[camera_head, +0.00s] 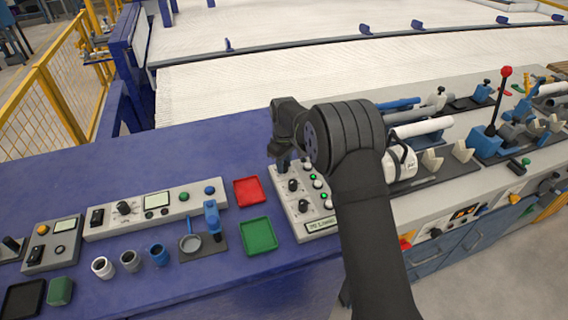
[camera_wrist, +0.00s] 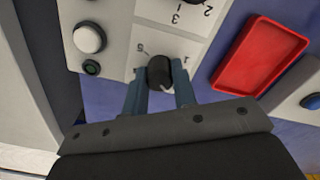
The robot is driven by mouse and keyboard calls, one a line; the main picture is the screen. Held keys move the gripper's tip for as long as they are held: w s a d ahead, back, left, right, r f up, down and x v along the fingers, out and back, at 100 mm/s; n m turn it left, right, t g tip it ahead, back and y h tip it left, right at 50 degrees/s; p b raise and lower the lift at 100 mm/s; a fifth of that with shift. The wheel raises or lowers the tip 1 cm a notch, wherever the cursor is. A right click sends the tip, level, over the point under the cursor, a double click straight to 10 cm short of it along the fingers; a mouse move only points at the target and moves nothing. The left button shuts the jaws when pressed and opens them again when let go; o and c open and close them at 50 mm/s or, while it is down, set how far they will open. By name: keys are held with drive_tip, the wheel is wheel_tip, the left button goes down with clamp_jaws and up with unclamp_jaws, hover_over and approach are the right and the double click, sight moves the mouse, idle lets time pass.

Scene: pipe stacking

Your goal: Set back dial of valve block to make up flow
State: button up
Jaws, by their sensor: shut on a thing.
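The valve block (camera_head: 322,224) is a light grey panel on the blue table with black dials in a row, white buttons and small green lights. My gripper (camera_head: 283,165) is over its back end, and my wrist hides part of the block's back right. In the wrist view, my gripper's two blue-grey fingers (camera_wrist: 160,92) are shut on the black back dial (camera_wrist: 159,70), one on each side. The printed numbers 5 and 1 show beside this dial. A pale mark shows on its lower edge, but its exact setting is hard to read. The middle dial (camera_head: 292,185) stands free.
A red tray (camera_head: 249,192) and a green tray (camera_head: 258,236) lie left of the block. A long control panel (camera_head: 178,203) and several small cups are farther left. A bench with pipes in cradles (camera_head: 433,160) stands to the right. The blue table behind the long panel is clear.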

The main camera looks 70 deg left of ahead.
drive_tip(key=m, duration=0.5)
drive_tip(key=shift+m, duration=0.3)
drive_tip(key=m, duration=1)
drive_tip(key=shift+m, duration=0.4)
drive_tip(key=m, duration=0.5)
drive_tip(key=shift+m, duration=0.3)
drive_tip(key=o, duration=1)
